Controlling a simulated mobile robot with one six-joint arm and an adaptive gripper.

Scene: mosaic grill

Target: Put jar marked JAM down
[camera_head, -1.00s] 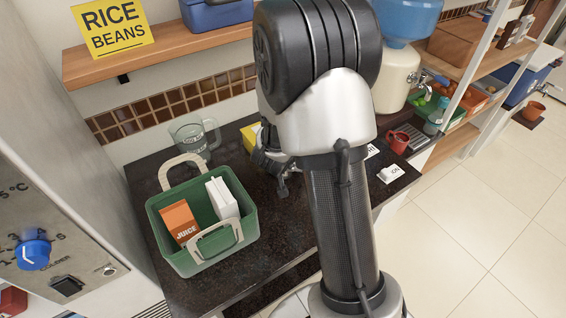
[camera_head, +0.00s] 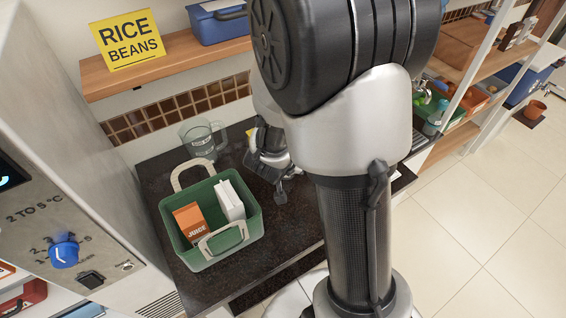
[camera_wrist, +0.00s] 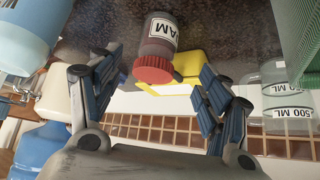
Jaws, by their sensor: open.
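The jar marked JAM (camera_wrist: 160,28) has a dark body, a white label and a red lid (camera_wrist: 152,69). It stands on the dark countertop (camera_wrist: 225,30) in the wrist view, which shows the scene upside down. My gripper (camera_wrist: 162,68) is open, with one finger to each side of the jar in the picture. A gap shows between each finger and the jar. In the head view my gripper (camera_head: 274,182) is low over the counter, right of the green basket (camera_head: 188,257). The jar is not visible there.
The basket holds a JUICE carton (camera_head: 190,220) and a white carton (camera_head: 230,201). A clear measuring jug (camera_head: 200,138) stands behind it; it also shows in the wrist view (camera_wrist: 288,98). A yellow object (camera_wrist: 190,66) is close behind the jar. A shelf (camera_head: 170,68) overhangs the back.

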